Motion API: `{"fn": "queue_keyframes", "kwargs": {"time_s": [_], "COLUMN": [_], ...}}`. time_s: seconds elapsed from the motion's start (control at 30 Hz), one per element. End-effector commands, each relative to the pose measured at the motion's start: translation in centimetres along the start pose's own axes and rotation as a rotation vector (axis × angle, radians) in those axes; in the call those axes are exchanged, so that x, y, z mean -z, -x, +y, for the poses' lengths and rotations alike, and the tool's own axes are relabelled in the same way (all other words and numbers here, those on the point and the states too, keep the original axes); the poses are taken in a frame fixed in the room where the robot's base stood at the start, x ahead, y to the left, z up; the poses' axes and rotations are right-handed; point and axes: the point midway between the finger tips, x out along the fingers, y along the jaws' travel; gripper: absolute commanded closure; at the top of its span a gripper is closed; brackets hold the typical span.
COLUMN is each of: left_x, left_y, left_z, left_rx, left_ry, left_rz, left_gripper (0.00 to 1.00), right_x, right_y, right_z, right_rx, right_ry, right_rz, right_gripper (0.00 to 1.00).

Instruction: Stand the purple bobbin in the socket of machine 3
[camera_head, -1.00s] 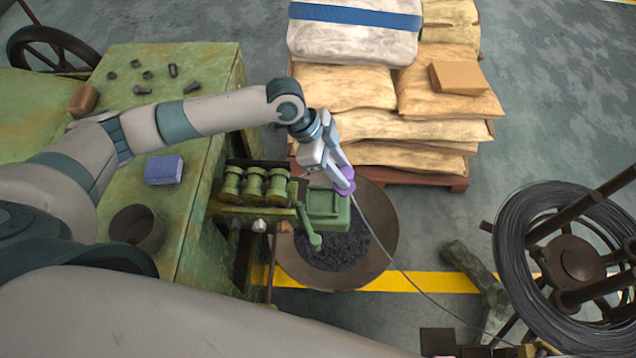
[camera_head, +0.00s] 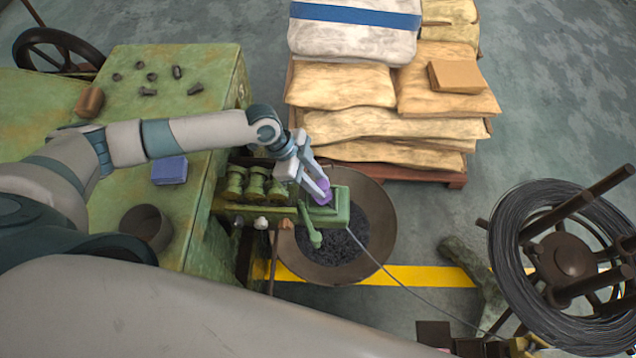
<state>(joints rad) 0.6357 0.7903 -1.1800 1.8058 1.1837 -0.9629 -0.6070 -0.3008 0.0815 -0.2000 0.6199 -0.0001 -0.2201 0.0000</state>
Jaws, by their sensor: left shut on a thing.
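The purple bobbin (camera_head: 323,186) is between the fingers of my left gripper (camera_head: 320,190), which is shut on it. The gripper points down over the green box-like end (camera_head: 338,214) of the machine (camera_head: 208,225). The bobbin is at or just above the top of this green part; I cannot tell whether it touches. My right gripper is not in view.
A round pan of dark bits (camera_head: 335,275) lies below the green part. A wire coil on a reel (camera_head: 555,250) stands at the right. Stacked sacks (camera_head: 390,125) are behind. A blue block (camera_head: 169,170) and a dark cup (camera_head: 146,228) rest on the green machine top.

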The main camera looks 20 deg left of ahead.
Motion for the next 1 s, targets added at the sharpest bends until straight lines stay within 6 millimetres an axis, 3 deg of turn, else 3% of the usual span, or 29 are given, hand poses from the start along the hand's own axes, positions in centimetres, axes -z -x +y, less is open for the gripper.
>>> {"fn": "queue_keyframes", "kwargs": {"time_s": [0.13,0.57,0.6,0.67,1.0], "left_x": [-0.6,-1.0,-1.0,-1.0,-0.9], "left_y": [-1.2,-1.8,-1.8,-1.8,-1.7], "left_z": [0.0,0.0,0.0,0.0,0.0], "left_rx": [-0.001,0.001,0.001,0.001,0.001], "left_ry": [0.002,0.000,0.000,0.000,0.000], "left_rz": [0.001,0.001,0.000,0.000,0.000], "left_gripper": [0.97,0.97,0.68,0.53,0.53], "right_x": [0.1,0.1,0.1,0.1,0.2], "right_y": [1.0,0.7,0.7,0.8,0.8], "right_z": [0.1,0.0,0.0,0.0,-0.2], "right_rx": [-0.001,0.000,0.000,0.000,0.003], "right_ry": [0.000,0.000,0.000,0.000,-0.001], "right_rz": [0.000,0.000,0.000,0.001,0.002], "right_gripper": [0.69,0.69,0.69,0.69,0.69]}}
